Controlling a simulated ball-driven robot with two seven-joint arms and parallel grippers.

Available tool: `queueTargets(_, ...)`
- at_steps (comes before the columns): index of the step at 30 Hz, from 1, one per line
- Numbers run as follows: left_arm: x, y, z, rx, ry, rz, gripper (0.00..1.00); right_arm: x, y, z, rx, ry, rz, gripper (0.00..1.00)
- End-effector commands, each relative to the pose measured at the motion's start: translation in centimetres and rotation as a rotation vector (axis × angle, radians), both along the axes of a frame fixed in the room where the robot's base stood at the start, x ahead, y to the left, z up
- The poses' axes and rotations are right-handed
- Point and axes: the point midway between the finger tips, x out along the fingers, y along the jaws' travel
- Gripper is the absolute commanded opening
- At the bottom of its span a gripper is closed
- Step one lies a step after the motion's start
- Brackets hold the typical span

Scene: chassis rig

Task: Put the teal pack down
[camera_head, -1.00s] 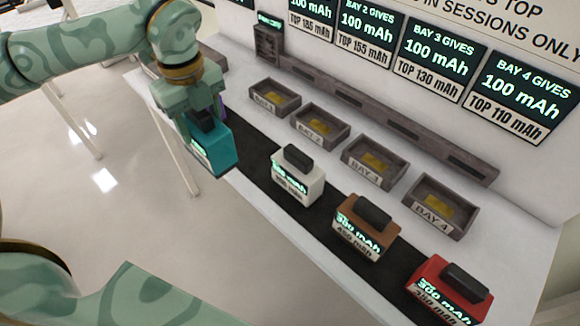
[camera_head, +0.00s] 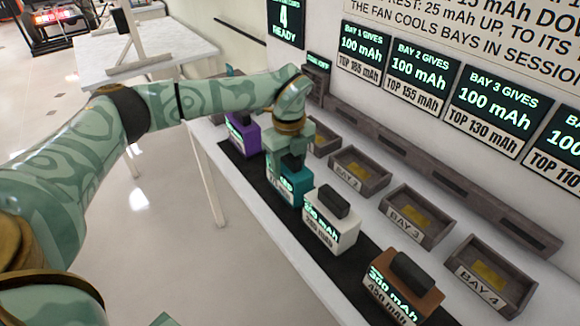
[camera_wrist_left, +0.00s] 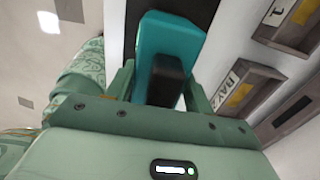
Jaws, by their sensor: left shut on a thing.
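The teal pack (camera_head: 297,184) is at the black mat (camera_head: 262,182), in the row between the purple pack (camera_head: 243,133) and the white pack (camera_head: 331,222). My left gripper (camera_head: 292,160) is over it from above, shut on its dark handle. In the left wrist view the teal pack (camera_wrist_left: 172,42) appears between the fingers of the left gripper (camera_wrist_left: 162,88), with the dark mat beyond it. I cannot tell whether its underside touches the mat. My right gripper is not in view.
A brown pack (camera_head: 403,285) stands further along the mat. Open bay trays, including bay 2 (camera_head: 345,182), bay 3 (camera_head: 402,222) and bay 4 (camera_head: 472,278), line the bench behind the packs. Sign panels hang on the wall above.

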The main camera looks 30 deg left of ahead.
Motion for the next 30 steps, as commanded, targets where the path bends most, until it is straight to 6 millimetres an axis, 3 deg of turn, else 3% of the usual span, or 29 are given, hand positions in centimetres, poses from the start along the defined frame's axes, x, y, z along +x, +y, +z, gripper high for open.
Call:
queueTargets(11, 0.0, 0.0, -0.5, -0.001, -0.003, 0.001, 0.08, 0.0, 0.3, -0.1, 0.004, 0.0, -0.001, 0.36)
queueTargets(12, 0.0, 0.0, -0.6, 0.0, -0.001, 0.001, 0.64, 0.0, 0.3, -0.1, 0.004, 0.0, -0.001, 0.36)
queueTargets(14, 0.0, 0.0, -0.6, 0.0, -0.001, 0.001, 0.74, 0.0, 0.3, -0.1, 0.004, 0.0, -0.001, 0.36)
queueTargets(23, 0.0, 0.0, -0.3, -0.001, -0.003, 0.0, 0.74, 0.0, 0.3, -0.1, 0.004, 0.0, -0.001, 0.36)
queueTargets(26, 0.1, 0.0, 1.0, -0.001, -0.005, 0.001, 0.74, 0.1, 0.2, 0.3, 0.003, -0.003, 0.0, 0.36)
queueTargets(30, 0.1, 0.0, 4.2, -0.002, -0.007, 0.001, 0.74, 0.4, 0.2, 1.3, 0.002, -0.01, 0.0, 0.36)
